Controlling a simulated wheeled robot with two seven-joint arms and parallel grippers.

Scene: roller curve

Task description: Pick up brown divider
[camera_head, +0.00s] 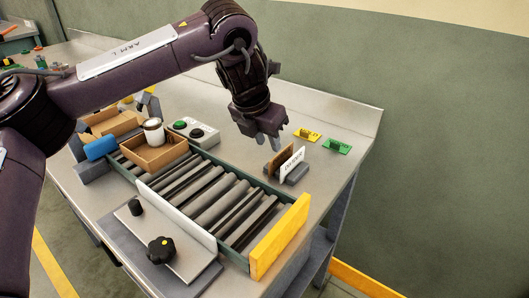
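The brown divider (279,160) stands upright in a small grey holder (297,175) at the right of the table, beside the roller track. A white card (292,163) with dark lettering stands just in front of it in the same holder. My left gripper (267,141) hangs above and slightly left of the divider, fingers pointing down. It looks open and empty, and appears apart from the divider. My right gripper is not in view.
The roller track (207,195) has a yellow end plate (279,237) and a white side rail (176,215). A button box (194,132) and yellow (307,135) and green (337,146) tags lie behind.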

